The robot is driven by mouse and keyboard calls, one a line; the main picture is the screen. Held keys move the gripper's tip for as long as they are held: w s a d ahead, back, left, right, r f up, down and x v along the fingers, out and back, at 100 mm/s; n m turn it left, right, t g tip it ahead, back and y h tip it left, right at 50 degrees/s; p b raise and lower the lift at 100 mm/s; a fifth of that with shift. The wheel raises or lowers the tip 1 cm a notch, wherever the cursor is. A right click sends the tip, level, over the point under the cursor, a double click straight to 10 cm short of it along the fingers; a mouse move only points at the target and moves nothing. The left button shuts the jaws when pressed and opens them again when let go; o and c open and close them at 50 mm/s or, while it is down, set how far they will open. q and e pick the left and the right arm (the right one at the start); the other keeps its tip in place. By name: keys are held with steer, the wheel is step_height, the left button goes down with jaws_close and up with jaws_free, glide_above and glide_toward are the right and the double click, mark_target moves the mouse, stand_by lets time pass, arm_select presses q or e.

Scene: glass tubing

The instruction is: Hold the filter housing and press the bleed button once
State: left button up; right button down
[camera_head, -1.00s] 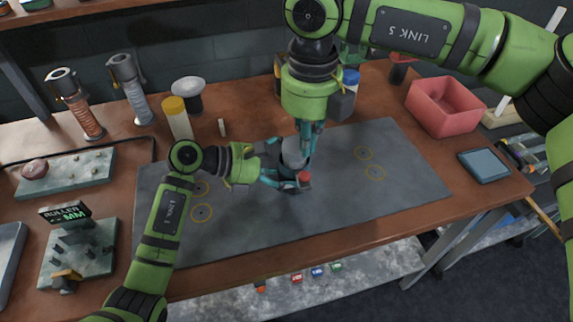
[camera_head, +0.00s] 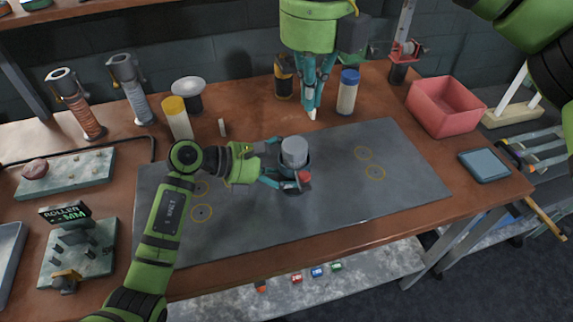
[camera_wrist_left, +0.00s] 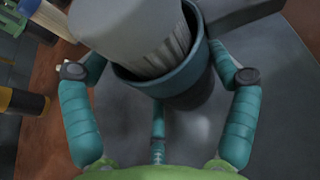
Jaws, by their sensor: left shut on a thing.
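The filter housing (camera_head: 294,152) stands on the dark mat, a dark cup with a pale grey ribbed top. It also fills the top of the left wrist view (camera_wrist_left: 165,80). A red button (camera_head: 304,177) shows on a dark block at its front. My left gripper (camera_head: 279,172) is shut around the lower housing from the left, one finger on each side in the wrist view. My right gripper (camera_head: 312,112) points down behind the housing, clear of it. Its fingertips come together and hold nothing that I can see.
A blue-capped bottle (camera_head: 348,92) and a dark yellow-banded container (camera_head: 284,77) stand near my right gripper. A yellow-capped bottle (camera_head: 177,118) stands back left. A red bin (camera_head: 445,107) is at the right. The right half of the mat (camera_head: 400,200) is clear.

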arm_select(q)
steer(key=shift+f, duration=0.25)
steer(key=o, duration=1)
steer(key=shift+o, duration=0.2)
steer(key=shift+r, duration=0.1)
arm_select(e)
step_height(320, 180, up, 3)
steer(key=shift+r, duration=0.15)
